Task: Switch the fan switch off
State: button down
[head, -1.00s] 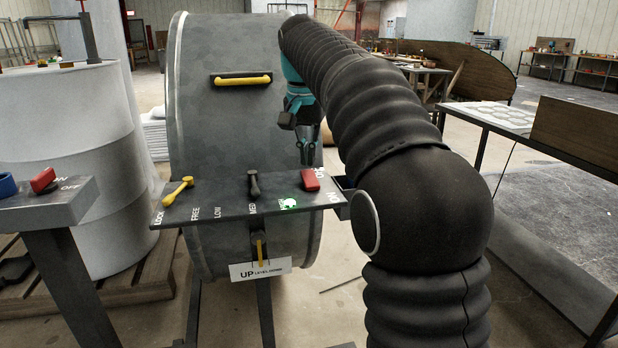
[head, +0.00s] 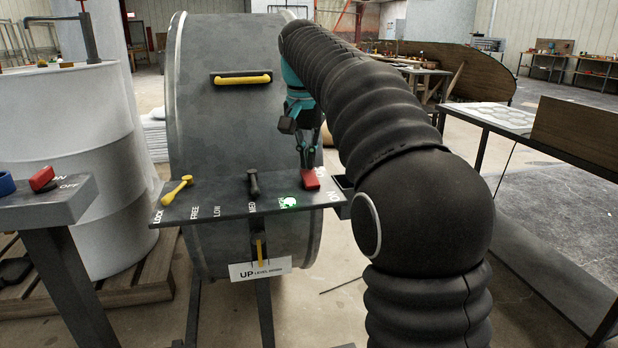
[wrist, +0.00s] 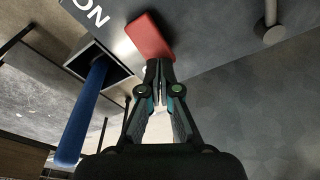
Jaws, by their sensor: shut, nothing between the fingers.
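A red rocker switch (head: 311,180) sits at the right end of the dark panel (head: 230,204) in front of the big grey drum, with ON lettered at its near side and lettering partly hidden at its far side. In the wrist view the red switch (wrist: 150,38) lies just beyond the fingertips, with ON at upper left. My gripper (head: 307,166) is shut and empty, pointing down at the switch's far end. In the wrist view my gripper (wrist: 160,66) overlaps the switch's edge; I cannot tell whether it touches.
The panel also carries a yellow lever (head: 178,190), a black lever (head: 254,184) and a green light (head: 288,202). Another red switch (head: 42,178) marked ON and OFF is on the left stand. A blue bar (wrist: 84,118) stands in a square socket beside the panel.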

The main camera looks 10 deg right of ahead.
aim_at(308, 172)
jog(key=shift+f+b, duration=0.4)
jog(key=shift+f, duration=0.3)
dwell(0.4)
jog(key=shift+r, duration=0.1)
notch_tip(308, 172, up, 5)
jog(key=p, duration=0.4)
jog(key=shift+p, duration=0.4)
jog(key=shift+r, duration=0.9)
jog(key=shift+s, duration=0.1)
jog(key=s+f+n+t, duration=0.2)
jog(key=s+f, duration=0.8)
jog(key=s, duration=0.5)
jog(key=s+f+n+t, duration=0.2)
jog(key=s+f+n, duration=0.2)
jog(key=s+f, duration=0.6)
jog(key=s, duration=0.5)
jog(key=shift+f+y, duration=0.15)
jog(key=shift+y, duration=0.25)
